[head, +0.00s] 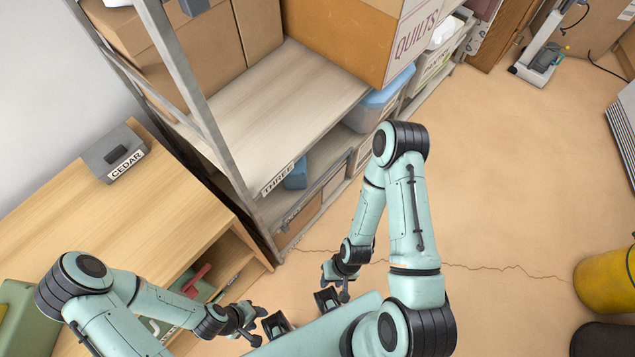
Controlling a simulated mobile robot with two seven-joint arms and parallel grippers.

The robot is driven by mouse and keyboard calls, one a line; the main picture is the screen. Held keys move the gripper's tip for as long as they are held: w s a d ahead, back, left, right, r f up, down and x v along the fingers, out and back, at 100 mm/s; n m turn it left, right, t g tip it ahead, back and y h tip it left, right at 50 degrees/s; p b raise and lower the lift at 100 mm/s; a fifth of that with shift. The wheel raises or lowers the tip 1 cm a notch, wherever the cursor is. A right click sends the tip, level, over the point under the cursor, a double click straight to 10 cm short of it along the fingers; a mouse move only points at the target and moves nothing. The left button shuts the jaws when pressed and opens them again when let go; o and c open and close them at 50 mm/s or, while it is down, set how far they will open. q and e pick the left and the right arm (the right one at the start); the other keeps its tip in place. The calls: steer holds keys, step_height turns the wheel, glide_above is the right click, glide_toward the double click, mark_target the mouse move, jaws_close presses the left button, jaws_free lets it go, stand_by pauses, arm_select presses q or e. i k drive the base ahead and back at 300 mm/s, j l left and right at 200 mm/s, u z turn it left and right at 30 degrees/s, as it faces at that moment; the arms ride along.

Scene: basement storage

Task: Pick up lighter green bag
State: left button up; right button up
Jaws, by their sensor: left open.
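A muted green object (22,322) stands on the wooden bench at the lower left edge, cut off by the frame; I cannot tell whether it is a bag. Another green item (192,290) lies in the bench's open compartment, partly behind my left arm, with a red piece by it. No clear lighter green bag shows. My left gripper (252,322) is open and empty in front of the bench, right of both green things. My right gripper (334,274) hangs over the floor near the shelf, with nothing visible in it; its jaws are too small to judge.
The wooden bench (150,215) carries a grey box (113,152) labelled CEDAR. A metal-framed shelf (285,95) with cartons and blue-lidded bins stands beside it. A yellow container (607,280) is at the right edge. The cracked floor (510,190) between is clear.

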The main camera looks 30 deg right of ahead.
mark_target(25, 331)
steer(key=u, duration=0.45)
steer(key=k+j+u, duration=0.1)
steer(key=u, duration=0.4)
steer(key=j+u, duration=0.15)
steer(key=u, duration=0.3)
steer(key=j+u, duration=0.15)
steer(key=u, duration=0.3)
steer(key=j, duration=0.35)
steer(key=k+j, duration=0.15)
steer(key=j, duration=0.15)
steer(key=i+z, duration=0.05)
